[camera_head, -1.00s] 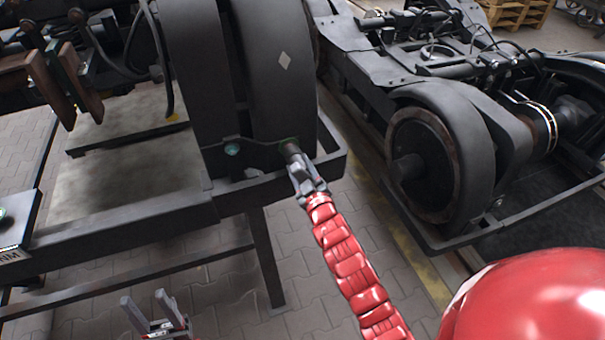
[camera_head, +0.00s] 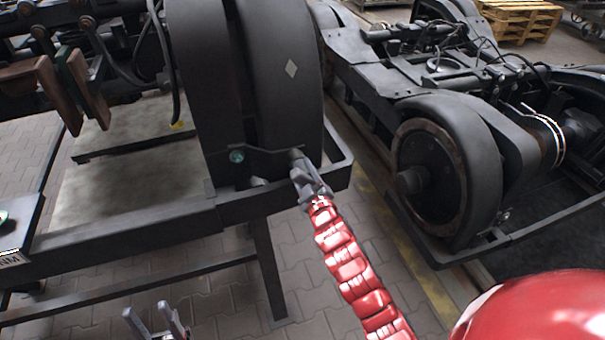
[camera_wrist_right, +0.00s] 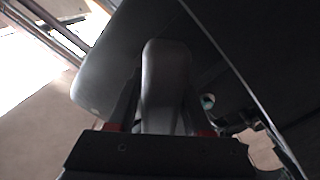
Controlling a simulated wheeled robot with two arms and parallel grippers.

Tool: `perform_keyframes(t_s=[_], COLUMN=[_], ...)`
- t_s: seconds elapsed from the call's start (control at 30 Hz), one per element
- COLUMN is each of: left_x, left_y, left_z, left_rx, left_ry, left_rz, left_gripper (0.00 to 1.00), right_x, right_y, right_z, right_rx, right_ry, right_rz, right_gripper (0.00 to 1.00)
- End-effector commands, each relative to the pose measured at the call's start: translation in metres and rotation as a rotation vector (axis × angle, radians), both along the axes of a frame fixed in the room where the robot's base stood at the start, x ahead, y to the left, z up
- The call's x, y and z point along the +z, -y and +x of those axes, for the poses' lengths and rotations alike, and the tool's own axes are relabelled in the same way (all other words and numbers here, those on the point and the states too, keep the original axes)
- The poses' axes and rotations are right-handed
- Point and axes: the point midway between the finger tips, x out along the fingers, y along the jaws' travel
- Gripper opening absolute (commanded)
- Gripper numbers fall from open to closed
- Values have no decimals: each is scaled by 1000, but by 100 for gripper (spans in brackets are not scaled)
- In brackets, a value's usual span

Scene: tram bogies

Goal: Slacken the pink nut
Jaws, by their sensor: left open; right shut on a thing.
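No pink nut can be made out in either view. A teal nut (camera_head: 237,157) sits on the bracket at the foot of the dark wheel cover (camera_head: 275,85), left of my right gripper. My right gripper (camera_head: 308,180) is shut on a grey rounded piece (camera_head: 297,156), whose far end is against or just in front of the bracket; I cannot tell which. In the right wrist view the grey piece (camera_wrist_right: 165,80) stands between the fingers, and a small teal spot (camera_wrist_right: 208,100) shows to its right. My left gripper (camera_head: 157,318) is open and empty at the bottom edge, low over the floor.
A dark frame (camera_head: 130,234) on legs runs below the wheel cover. A box marked NM (camera_head: 12,240) stands at the left edge. A second bogie (camera_head: 440,150) stands at the right. Wooden pallets (camera_head: 520,20) lie at the back. Paved floor between is clear.

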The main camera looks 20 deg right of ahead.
Motion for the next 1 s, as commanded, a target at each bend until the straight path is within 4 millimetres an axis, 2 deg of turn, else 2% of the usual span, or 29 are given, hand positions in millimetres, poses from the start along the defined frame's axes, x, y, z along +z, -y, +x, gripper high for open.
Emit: perform_keyframes(t_s=[0.53, 1.0], left_x=[-16, -28], left_y=[0, 0], left_z=[0, 0], left_rx=[0, 0], left_ry=[0, 0], left_rz=[0, 0], left_gripper=[50, 50], right_x=[1, 2], right_y=[-1, 0], right_z=[0, 0], right_rx=[4, 5], right_ry=[14, 26], right_rz=[-290, -668], right_gripper=[0, 0])
